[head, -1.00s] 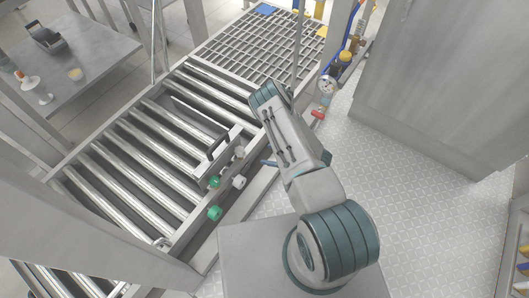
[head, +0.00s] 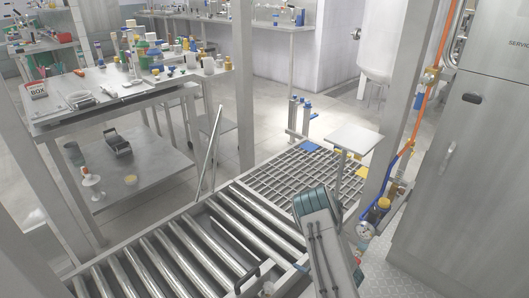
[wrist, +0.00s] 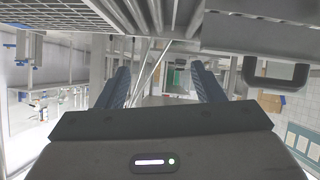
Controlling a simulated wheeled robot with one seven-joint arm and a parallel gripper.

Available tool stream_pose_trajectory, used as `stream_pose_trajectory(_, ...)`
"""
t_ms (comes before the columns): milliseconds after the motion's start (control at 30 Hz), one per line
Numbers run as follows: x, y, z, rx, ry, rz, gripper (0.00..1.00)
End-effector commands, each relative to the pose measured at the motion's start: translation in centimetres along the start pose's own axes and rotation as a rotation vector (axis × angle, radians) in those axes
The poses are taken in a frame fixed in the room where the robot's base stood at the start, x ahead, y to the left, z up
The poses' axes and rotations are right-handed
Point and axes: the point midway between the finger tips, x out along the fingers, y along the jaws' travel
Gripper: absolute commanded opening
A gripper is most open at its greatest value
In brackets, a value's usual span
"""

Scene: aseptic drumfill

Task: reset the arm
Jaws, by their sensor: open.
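My gripper (wrist: 160,88) shows in the wrist view with its two blue ribbed fingers spread wide apart. Nothing is between the fingers. In the head view only part of my arm shows, at the lower middle over the right edge of the roller conveyor (head: 165,262); the gripper itself is hidden there. The wrist view looks out with a grating (wrist: 62,14) across its top left and a dark handle (wrist: 275,72) at its upper right, apart from the fingers.
A metal grating (head: 290,178) lies beyond the rollers. A steel post (head: 402,110) with an orange hose (head: 441,50) and a gauge (head: 364,230) stands to the right, near a large steel cabinet (head: 465,150). A cluttered bench (head: 130,95) is at the left back.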

Motion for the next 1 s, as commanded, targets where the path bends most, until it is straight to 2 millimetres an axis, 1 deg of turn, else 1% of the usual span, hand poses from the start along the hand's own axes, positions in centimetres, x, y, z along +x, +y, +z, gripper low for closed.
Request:
stream_pose_trajectory(33, -0.8, 1.8, -2.8, -0.002, -0.017, 0.046, 0.61)
stream_pose_trajectory(200, -3.1, 6.2, -8.8, 0.022, -0.106, 0.186, 0.61)
stream_pose_trajectory(267, -4.2, 7.5, -11.0, 0.038, -0.136, 0.231, 0.61)
stream_pose_trajectory(300, -5.0, 8.4, -12.4, 0.050, -0.156, 0.261, 0.61)
stream_pose_trajectory(367, -6.4, 9.4, -14.4, 0.071, -0.185, 0.301, 0.61)
stream_pose_trajectory(500, -9.9, 11.2, -19.0, 0.130, -0.253, 0.383, 0.61)
stream_pose_trajectory(567, -11.6, 11.7, -20.9, 0.158, -0.281, 0.413, 0.61)
stream_pose_trajectory(600, -12.8, 11.9, -22.2, 0.179, -0.300, 0.431, 0.61)
stream_pose_trajectory(767, -17.6, 12.0, -26.9, 0.265, -0.372, 0.487, 0.61)
stream_pose_trajectory(800, -18.9, 11.8, -28.0, 0.288, -0.390, 0.498, 0.61)
stream_pose_trajectory(867, -20.9, 11.5, -29.6, 0.322, -0.417, 0.510, 0.61)
stream_pose_trajectory(1000, -25.4, 9.9, -33.2, 0.403, -0.476, 0.527, 0.61)
